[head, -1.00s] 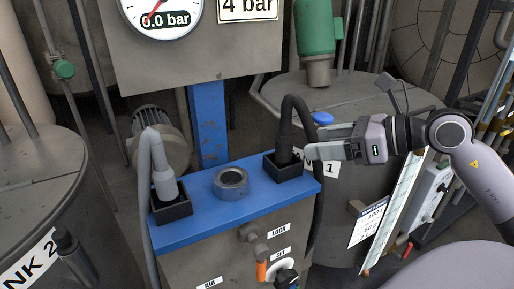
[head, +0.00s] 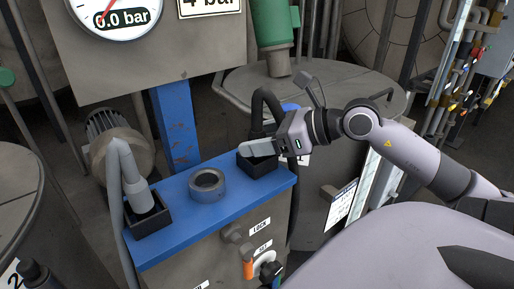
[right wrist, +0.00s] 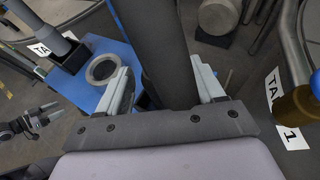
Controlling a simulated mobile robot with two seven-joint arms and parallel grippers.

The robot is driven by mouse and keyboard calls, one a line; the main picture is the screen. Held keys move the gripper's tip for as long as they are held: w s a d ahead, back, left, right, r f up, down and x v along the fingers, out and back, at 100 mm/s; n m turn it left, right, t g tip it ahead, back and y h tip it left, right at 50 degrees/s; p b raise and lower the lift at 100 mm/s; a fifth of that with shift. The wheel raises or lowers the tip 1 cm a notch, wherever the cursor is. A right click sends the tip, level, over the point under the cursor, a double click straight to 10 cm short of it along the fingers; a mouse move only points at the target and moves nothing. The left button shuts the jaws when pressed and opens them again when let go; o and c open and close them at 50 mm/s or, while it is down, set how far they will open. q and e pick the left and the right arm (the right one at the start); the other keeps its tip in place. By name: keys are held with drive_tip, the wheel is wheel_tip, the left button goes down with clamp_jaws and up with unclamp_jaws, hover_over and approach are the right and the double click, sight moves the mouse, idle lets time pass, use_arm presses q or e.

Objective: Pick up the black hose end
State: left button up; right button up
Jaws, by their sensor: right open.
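The black hose (head: 259,101) arches up and its end goes down into a black square holder (head: 262,168) at the right end of the blue console top. My right gripper (head: 258,147) is at the hose end, just above the holder, with its fingers pointing left. In the right wrist view the black hose (right wrist: 158,45) runs between the two spread fingers, which are open on either side of it. The lowest part of the hose end is hidden by the fingers. What looks like my left gripper (right wrist: 42,117) shows small at the left of the right wrist view.
A grey hose end (head: 137,192) stands in another black holder (head: 150,222) at the console's left. A round metal ring (head: 207,184) sits between the holders on the blue top (head: 185,225). A tank (head: 345,85) stands close behind my right gripper.

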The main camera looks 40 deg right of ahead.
drive_tip(key=shift+x, duration=1.3)
drive_tip(key=c, duration=1.2)
drive_tip(key=shift+c, duration=0.2)
drive_tip(key=shift+r, duration=0.1)
wheel_tip(320, 180, up, 10)
drive_tip(key=shift+f, duration=0.1)
drive_tip(key=shift+s+d, duration=0.1)
